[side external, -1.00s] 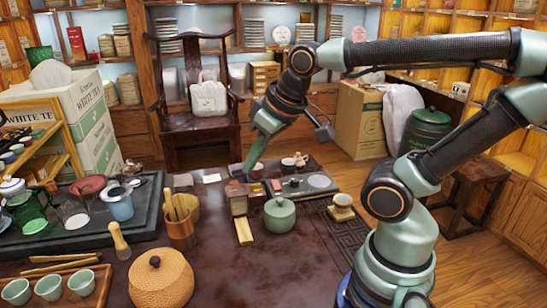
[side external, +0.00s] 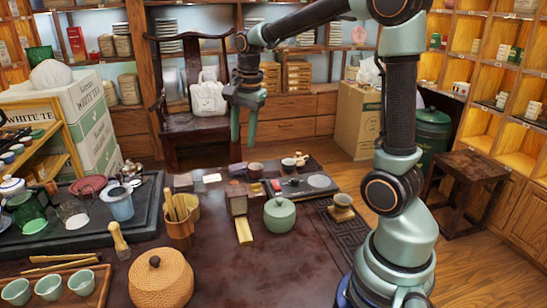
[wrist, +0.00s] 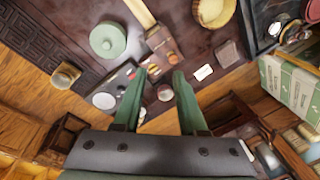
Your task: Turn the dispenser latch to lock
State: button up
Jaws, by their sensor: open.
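A small wooden dispenser box (side external: 238,197) stands near the middle of the dark table, with a pale yellow strip (side external: 244,231) in front of it. In the wrist view the dispenser (wrist: 160,40) lies beyond my fingertips. A small light knob-like spot (wrist: 172,58) shows on it; I cannot tell whether this is the latch or how it is turned. My gripper (side external: 243,140) points down, raised above the table's back edge and apart from the dispenser. In the wrist view its two green fingers (wrist: 159,74) are spread with nothing held between them.
A green lidded pot (side external: 279,214) stands right of the dispenser, and a wooden holder with utensils (side external: 181,222) stands left. A dark tray (side external: 301,188) with small tea items lies behind the pot. A chair (side external: 187,120) stands behind the table.

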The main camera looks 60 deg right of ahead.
aim_at(256, 184)
jog(key=w+d+f+m+g, duration=0.2)
jog(key=w+d+f+m, duration=0.1)
jog(key=d+f+m, duration=0.55)
jog(key=shift+m+y, duration=0.3)
jog(key=shift+m, duration=0.35)
jog(key=f, duration=1)
jog(key=shift+w+d+f, duration=0.1)
jog(key=shift+d+f, duration=0.25)
jog(key=shift+f, duration=0.05)
grip_shut()
